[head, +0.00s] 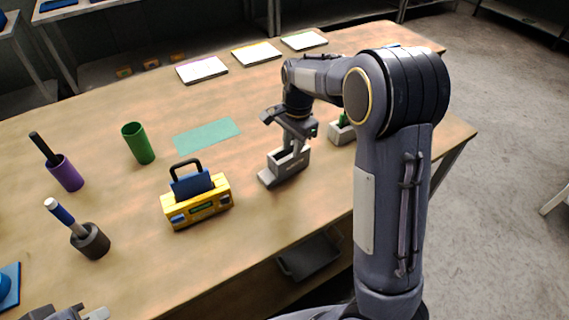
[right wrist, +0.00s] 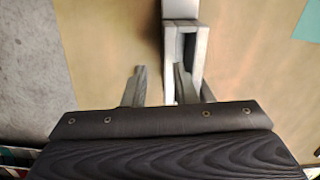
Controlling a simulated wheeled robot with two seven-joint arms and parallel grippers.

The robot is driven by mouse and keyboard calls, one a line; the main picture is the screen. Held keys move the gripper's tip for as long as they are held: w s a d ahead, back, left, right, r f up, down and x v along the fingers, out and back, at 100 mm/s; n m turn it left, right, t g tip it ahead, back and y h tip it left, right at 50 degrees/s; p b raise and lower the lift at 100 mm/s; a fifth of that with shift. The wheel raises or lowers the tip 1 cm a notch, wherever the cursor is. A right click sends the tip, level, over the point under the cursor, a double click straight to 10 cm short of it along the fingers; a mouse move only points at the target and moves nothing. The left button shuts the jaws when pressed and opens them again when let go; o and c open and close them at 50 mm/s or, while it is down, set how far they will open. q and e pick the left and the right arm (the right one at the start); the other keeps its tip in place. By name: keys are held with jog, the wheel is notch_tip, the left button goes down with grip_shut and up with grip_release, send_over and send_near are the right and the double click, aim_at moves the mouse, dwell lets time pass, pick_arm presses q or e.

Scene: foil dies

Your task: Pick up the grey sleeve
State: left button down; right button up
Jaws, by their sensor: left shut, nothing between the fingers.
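The grey sleeve (head: 288,166) is an open-topped, slotted box with a low foot at its left, standing on the wooden table (head: 280,215). It also shows in the right wrist view (right wrist: 200,48), its slot dark. My right gripper (head: 291,140) points down right over the sleeve. In the right wrist view its fingers (right wrist: 158,88) are apart, with a sleeve wall between them. The left finger stands clear of that wall; whether the right finger touches it I cannot tell. My left gripper (head: 80,314) is shut and empty at the bottom left, partly cut off.
A yellow box (head: 212,207) with a blue handled piece stands left of the sleeve. A light grey block (head: 341,133) with a green piece is behind right. A green cup (head: 138,143), purple cup (head: 66,173) and dark cup (head: 91,241) stand left. A green mat (head: 207,136) lies flat.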

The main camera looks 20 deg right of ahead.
aim_at(292, 162)
jog(key=shift+w+a+f+m+h, duration=0.15)
jog(key=shift+w+f+m+h, duration=0.25)
jog(key=shift+w+f, duration=0.45)
jog(key=f, duration=0.5)
jog(key=d+f+p, duration=0.1)
jog(key=f, duration=0.1)
jog(key=shift+w+f, duration=0.1)
jog(key=shift+f, duration=0.2)
jog(key=shift+c, duration=0.3)
grip_shut()
